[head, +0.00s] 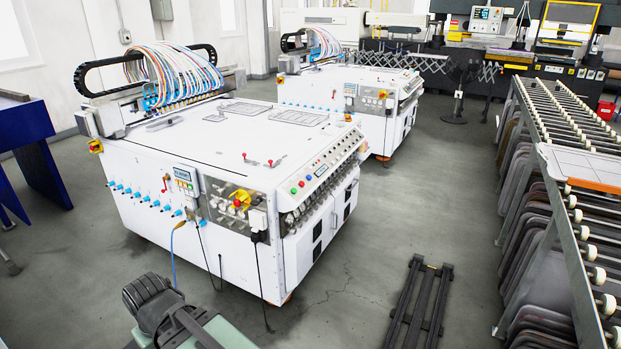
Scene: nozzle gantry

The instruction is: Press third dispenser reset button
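A white nozzle machine (160,240) stands left of centre, with a bundle of coloured hoses (175,72) above its back edge. Its sloped right edge carries a row of small buttons (330,163), with a green and a red one at the near end. A row of blue fittings (143,195) runs along its front left face, beside a small control panel (186,181). A yellow-and-red knob (241,199) sits right of that panel. No labels are readable, so I cannot tell which button is the third dispenser reset. My gripper is not in view.
A second similar machine (350,93) stands behind. A roller rack (562,120) lines the right side. A dark slatted frame (419,303) lies on the floor. A dark ribbed object (150,297) is at the lower left. The floor between machine and rack is mostly clear.

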